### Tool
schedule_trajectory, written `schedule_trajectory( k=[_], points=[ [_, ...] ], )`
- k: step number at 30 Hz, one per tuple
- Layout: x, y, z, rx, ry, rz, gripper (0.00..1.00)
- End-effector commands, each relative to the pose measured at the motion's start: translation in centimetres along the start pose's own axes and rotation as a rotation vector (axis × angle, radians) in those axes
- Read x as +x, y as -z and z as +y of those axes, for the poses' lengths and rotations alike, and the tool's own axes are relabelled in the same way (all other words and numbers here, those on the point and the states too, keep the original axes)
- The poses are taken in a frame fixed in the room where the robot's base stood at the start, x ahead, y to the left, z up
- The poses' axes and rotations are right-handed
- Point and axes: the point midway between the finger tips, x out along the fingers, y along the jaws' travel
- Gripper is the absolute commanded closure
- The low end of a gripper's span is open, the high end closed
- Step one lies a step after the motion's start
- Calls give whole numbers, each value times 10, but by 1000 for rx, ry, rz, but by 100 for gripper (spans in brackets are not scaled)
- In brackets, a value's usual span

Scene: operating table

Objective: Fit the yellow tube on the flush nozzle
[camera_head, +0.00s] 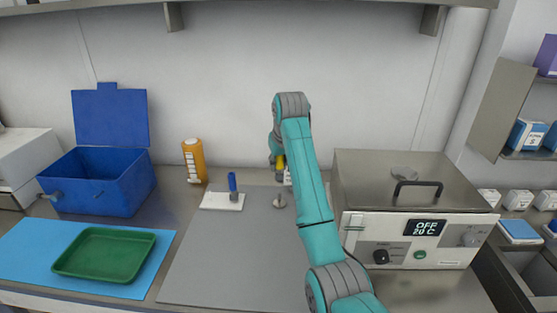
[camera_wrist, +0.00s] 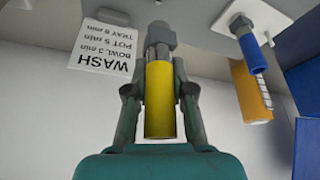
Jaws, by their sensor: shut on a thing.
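The yellow tube (camera_wrist: 160,104) is between the two fingers of my gripper (camera_wrist: 158,92) in the wrist view, which looks upside down. My gripper is shut on it. A bit of the yellow tube (camera_head: 280,162) shows beside my arm in the head view. The grey nozzle (camera_wrist: 160,36) is in line with the tube's end, and its grey stem reaches the tube's mouth. I cannot tell how far the stem goes inside. My arm hides most of the gripper there.
A blue peg on a white block (camera_head: 222,202) and an orange bottle (camera_head: 194,161) stand left of the nozzle. A blue open box (camera_head: 98,182) and green tray (camera_head: 104,252) are farther left. A steel bath (camera_head: 415,223) stands right. The front grey mat (camera_head: 225,265) is clear.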

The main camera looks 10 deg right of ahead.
Motion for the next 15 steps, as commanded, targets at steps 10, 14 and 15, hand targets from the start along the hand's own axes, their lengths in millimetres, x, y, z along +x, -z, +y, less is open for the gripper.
schedule_trajectory(
  k=[10, 14, 15],
  points=[
    [22, -9, 0, 0, 0, 0, 100],
    [30, -12, 0, 0, 0, 0, 100],
    [32, -13, 0, 0, 0, 0, 100]
  ],
)
